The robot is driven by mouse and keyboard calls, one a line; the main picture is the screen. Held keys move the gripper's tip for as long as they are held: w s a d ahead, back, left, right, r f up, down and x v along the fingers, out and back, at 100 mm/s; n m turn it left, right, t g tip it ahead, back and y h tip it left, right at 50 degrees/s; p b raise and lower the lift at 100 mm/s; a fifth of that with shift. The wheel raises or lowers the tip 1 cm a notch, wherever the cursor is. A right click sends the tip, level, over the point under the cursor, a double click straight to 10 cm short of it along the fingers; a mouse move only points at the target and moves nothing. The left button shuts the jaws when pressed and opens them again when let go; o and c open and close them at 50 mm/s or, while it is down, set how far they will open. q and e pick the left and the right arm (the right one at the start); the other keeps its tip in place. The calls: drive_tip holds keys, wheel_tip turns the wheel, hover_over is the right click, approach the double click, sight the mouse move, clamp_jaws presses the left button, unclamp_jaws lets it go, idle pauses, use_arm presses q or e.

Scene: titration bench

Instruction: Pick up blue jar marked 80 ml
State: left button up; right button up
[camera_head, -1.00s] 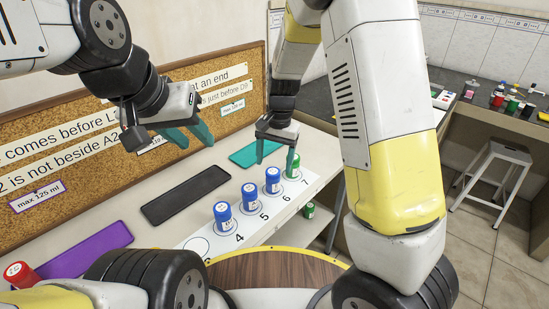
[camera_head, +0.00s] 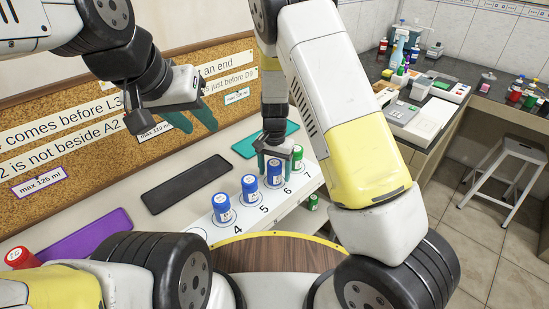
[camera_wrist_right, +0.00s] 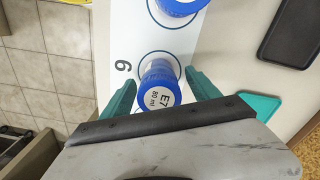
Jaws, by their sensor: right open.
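The blue jar marked E7 80 ml (camera_wrist_right: 159,84) stands at position 6 on the white numbered strip. The same jar shows in the head view (camera_head: 274,176). My right gripper (camera_head: 274,160) is over this jar. In the right wrist view its teal fingers (camera_wrist_right: 163,92) are open, one on each side of the jar, with gaps visible. My left gripper (camera_head: 192,119) hangs in front of the cork board, its teal fingers apart and empty, away from the jars.
Blue jars stand at position 5 (camera_head: 250,188) and position 4 (camera_head: 222,208); a green jar (camera_head: 297,158) is at 7. A black mat (camera_head: 187,184), a purple mat (camera_head: 90,236) and a teal mat (camera_head: 245,146) lie behind. A red-capped jar (camera_head: 22,259) is at left.

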drive_tip(key=c, duration=1.5)
